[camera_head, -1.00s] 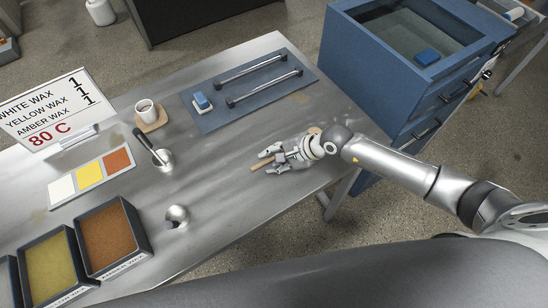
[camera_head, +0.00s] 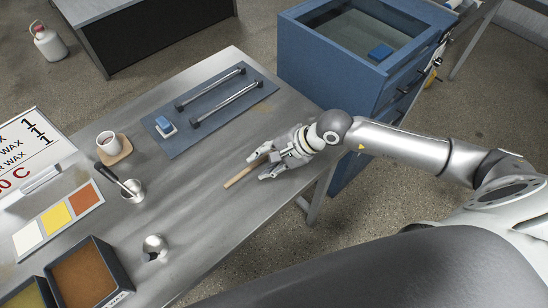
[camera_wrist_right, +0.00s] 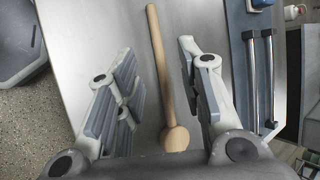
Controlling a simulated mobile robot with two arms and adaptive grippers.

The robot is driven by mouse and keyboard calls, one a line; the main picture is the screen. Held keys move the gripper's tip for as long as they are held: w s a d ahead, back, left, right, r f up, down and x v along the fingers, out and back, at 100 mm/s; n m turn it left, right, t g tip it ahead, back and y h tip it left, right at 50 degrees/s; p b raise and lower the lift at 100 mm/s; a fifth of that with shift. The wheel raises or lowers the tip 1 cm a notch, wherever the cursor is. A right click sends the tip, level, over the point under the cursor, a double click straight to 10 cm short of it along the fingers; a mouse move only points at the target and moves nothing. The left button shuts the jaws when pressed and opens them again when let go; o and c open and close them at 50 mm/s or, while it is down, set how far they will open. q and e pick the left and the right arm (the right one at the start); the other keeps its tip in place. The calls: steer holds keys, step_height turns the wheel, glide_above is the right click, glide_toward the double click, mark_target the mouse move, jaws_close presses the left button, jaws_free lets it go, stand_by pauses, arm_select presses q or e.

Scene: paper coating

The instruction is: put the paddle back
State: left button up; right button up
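The wooden paddle (camera_head: 240,178) lies on the bare metal table near its right edge; its thin shaft points down-left. In the right wrist view the paddle (camera_wrist_right: 158,70) runs between the two fingers, its round end nearest the palm. My right gripper (camera_head: 259,166) is over the paddle. In the wrist view the right gripper (camera_wrist_right: 156,55) has its fingers spread, with gaps on both sides of the shaft. In the head view the hand hides the round end. A metal cup (camera_head: 133,191) holds a black-handled tool. My left gripper is not in view.
A small metal pot (camera_head: 153,246) stands left of the paddle. A blue mat (camera_head: 190,128) with two bars lies behind. A mug (camera_head: 109,144), color card (camera_head: 58,217) and wax trays (camera_head: 92,277) are on the left. A blue cabinet (camera_head: 315,65) stands beyond the table.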

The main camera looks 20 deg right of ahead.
steer(key=shift+b+v, duration=0.35)
steer(key=shift+v, duration=1.6)
